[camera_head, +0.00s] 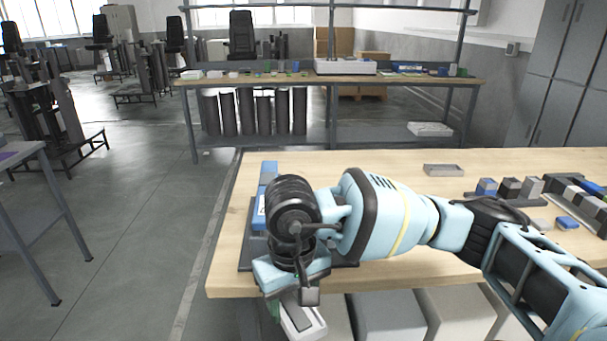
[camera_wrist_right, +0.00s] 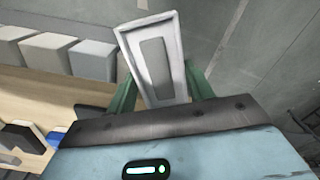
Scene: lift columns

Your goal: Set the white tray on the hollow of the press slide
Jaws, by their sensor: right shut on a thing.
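The white tray (camera_head: 305,322) hangs in front of the near left table edge, low in the head view. In the right wrist view the tray (camera_wrist_right: 176,33) has a raised pale rim and a grey sunken middle. My right gripper (camera_wrist_right: 161,88) is shut on it, with a green finger on each side. In the head view the right gripper (camera_head: 288,312) is mostly hidden by my own wrist. A blue device on a dark base (camera_head: 246,254), perhaps the press, stands behind my wrist at the table's left. Its slide and hollow are hidden. My left gripper is not in view.
The wooden table (camera_head: 370,280) is clear across its middle. A shallow grey tray (camera_head: 443,170) lies towards its back. Blocks in a dark holder (camera_head: 510,188) stand at the right. Large pale bins (camera_head: 388,318) stand beneath the near edge. Open floor (camera_head: 130,230) lies left.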

